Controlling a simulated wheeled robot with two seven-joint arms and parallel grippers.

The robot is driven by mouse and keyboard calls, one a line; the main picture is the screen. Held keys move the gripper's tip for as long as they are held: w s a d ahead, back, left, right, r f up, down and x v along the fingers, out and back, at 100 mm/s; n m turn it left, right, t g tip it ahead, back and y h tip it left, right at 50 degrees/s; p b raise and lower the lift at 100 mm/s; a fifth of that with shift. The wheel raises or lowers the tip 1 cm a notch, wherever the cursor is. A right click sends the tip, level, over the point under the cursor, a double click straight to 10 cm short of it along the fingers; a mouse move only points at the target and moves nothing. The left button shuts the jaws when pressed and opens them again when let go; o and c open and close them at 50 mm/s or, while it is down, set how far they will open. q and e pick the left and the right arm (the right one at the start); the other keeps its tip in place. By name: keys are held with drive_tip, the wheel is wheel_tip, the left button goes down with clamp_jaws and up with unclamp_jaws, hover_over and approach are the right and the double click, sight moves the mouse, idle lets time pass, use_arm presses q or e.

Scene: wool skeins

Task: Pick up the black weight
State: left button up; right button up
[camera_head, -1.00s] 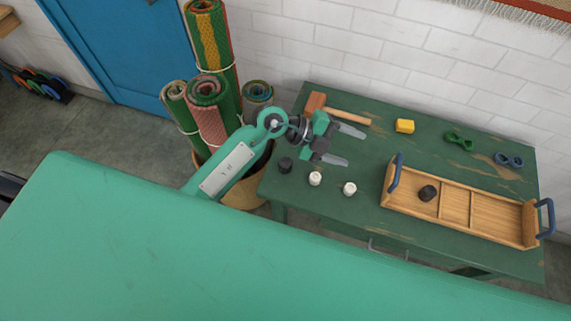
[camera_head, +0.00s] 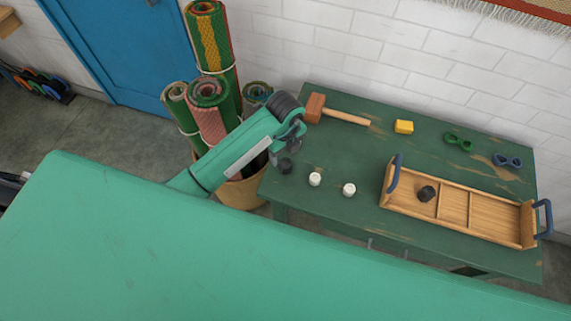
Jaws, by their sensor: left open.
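A small black weight (camera_head: 286,167) stands at the left end of the green table, near its front edge. A second black weight (camera_head: 427,193) is in the left part of the wooden tray (camera_head: 487,236). My left gripper (camera_head: 291,155) points down just above and behind the black weight at the table's left end. My wrist and forearm hide most of the gripper. It holds nothing that I can see, and I cannot tell whether it touches the weight. My right gripper is out of view.
Two white weights (camera_head: 315,179) (camera_head: 349,189) stand just right of that black weight. A mallet (camera_head: 345,116), a yellow block (camera_head: 404,127), a green object (camera_head: 458,142) and a blue one (camera_head: 508,160) lie along the back. A basket (camera_head: 243,194) of rolled rugs stands left of the table.

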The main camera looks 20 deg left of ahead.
sight(286, 163)
use_arm(q)
drive_tip(key=shift+f, duration=0.95)
drive_tip(key=shift+f+p, duration=0.35)
drive_tip(key=shift+f, duration=0.2)
wheel_tip(286, 163, down, 3)
drive_tip(key=shift+d+f+p, duration=0.1)
drive_tip(key=shift+f+p, duration=0.1)
drive_tip(key=shift+p, duration=0.25)
drive_tip(key=shift+f, duration=0.5)
drive_tip(key=c, duration=1.3)
